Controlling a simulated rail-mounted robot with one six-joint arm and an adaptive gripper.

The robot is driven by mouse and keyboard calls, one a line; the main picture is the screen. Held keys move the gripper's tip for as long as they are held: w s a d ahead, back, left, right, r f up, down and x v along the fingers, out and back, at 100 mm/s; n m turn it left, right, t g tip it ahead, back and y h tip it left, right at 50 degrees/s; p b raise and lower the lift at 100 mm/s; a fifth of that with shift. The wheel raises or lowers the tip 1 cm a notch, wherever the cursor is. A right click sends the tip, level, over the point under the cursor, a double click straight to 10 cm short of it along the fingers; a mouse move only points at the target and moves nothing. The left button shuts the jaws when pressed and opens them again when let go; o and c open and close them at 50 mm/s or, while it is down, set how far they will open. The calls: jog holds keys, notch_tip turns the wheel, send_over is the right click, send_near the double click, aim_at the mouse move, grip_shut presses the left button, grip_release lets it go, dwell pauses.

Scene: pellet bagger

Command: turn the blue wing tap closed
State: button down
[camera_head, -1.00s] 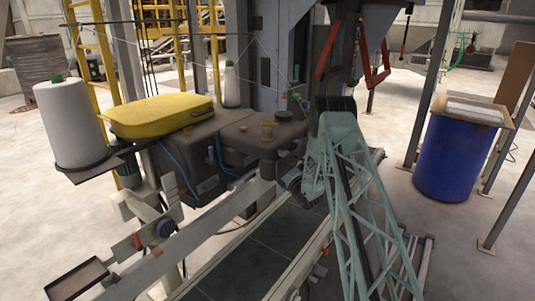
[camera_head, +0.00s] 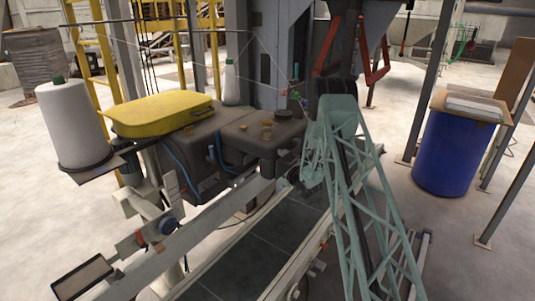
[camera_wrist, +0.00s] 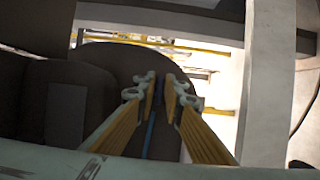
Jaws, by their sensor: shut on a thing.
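My gripper (camera_wrist: 163,92) shows in the wrist view, with its two yellow-orange fingers close together in front of a dark rounded surface. A thin blue strip (camera_wrist: 151,132) shows between the fingers. It fits the blue wing tap, but its shape and how far it is turned cannot be made out. The jaws are shut on it.
A dark machine head (camera_head: 262,135) stands left of my arm, beside a yellow cover (camera_head: 160,115) and a white thread cone (camera_head: 72,125). A pale rail (camera_head: 200,240) runs in front.

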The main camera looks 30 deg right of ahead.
jog(key=c, duration=2.9)
grip_release()
jog(key=shift+a, duration=0.1)
jog(key=shift+o, duration=0.2)
jog(key=s+d, duration=0.1)
jog(key=s, duration=1.1)
jog(key=shift+d, duration=0.15)
